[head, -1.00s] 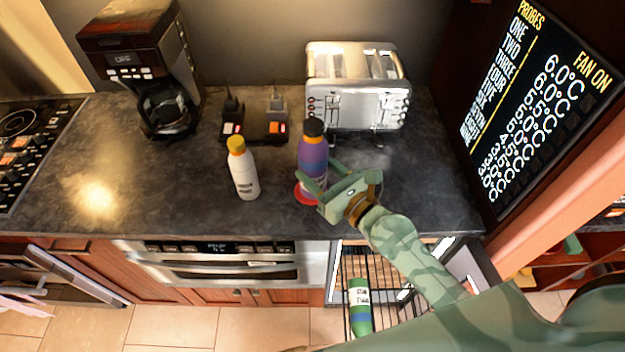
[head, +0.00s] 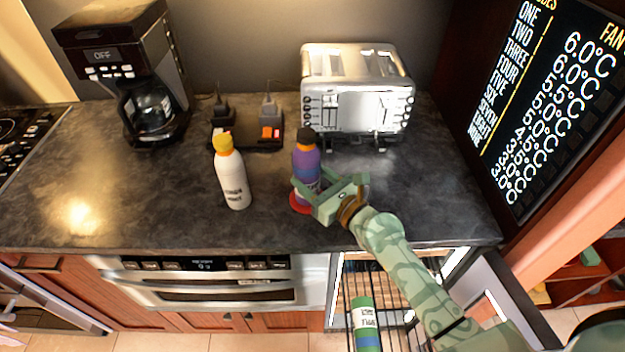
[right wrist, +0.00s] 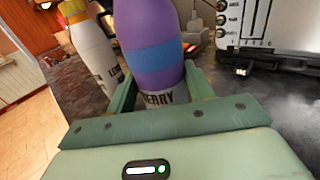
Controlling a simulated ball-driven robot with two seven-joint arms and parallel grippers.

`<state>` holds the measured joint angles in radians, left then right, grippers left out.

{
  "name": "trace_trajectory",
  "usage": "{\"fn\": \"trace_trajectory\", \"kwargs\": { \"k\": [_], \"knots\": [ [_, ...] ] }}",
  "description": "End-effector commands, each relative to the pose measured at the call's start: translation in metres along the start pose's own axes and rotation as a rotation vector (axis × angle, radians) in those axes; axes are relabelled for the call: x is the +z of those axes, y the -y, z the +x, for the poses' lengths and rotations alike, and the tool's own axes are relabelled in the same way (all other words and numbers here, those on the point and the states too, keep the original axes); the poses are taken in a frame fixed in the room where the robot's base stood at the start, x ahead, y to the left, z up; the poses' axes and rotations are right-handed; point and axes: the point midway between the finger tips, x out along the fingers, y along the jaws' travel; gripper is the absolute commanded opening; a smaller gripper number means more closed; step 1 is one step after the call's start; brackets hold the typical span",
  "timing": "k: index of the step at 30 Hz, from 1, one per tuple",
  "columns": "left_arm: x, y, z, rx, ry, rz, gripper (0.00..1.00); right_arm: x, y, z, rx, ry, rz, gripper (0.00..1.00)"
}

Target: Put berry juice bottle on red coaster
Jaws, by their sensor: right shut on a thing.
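The berry juice bottle (head: 307,163) is purple with a blue band and a dark cap. It stands upright at the red coaster (head: 297,203) on the dark counter; the coaster's left and front edge shows, and I cannot tell if the base rests fully on it. My right gripper (head: 312,192) is shut around the bottle's lower part. In the right wrist view the bottle (right wrist: 150,45) stands between the fingers, with "BERRY" on its white label. The coaster is hidden there. My left gripper is not in view.
A white bottle with a yellow cap (head: 232,175) stands left of the berry bottle. A toaster (head: 357,95), a power strip (head: 245,138) and a coffee maker (head: 125,75) stand behind. An open drawer rack with a green bottle (head: 365,325) is below the counter's front edge.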

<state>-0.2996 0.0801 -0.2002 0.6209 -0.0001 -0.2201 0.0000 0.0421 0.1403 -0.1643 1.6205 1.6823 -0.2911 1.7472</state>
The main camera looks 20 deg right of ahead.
Motion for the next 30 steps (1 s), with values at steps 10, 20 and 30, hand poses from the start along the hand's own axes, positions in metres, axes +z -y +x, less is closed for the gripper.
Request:
{"fn": "trace_trajectory", "kwargs": {
  "k": [10, 20, 30],
  "knots": [
    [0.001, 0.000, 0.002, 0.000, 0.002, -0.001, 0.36, -0.002, 0.000, 0.000, 0.000, 0.000, 0.000, 0.74],
    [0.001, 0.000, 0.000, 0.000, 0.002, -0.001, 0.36, -0.001, 0.001, -0.015, -0.001, -0.003, -0.002, 0.74],
    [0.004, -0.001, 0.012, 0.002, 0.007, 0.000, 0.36, -0.003, -0.001, -0.093, 0.001, -0.003, 0.000, 0.74]
  ]
}}
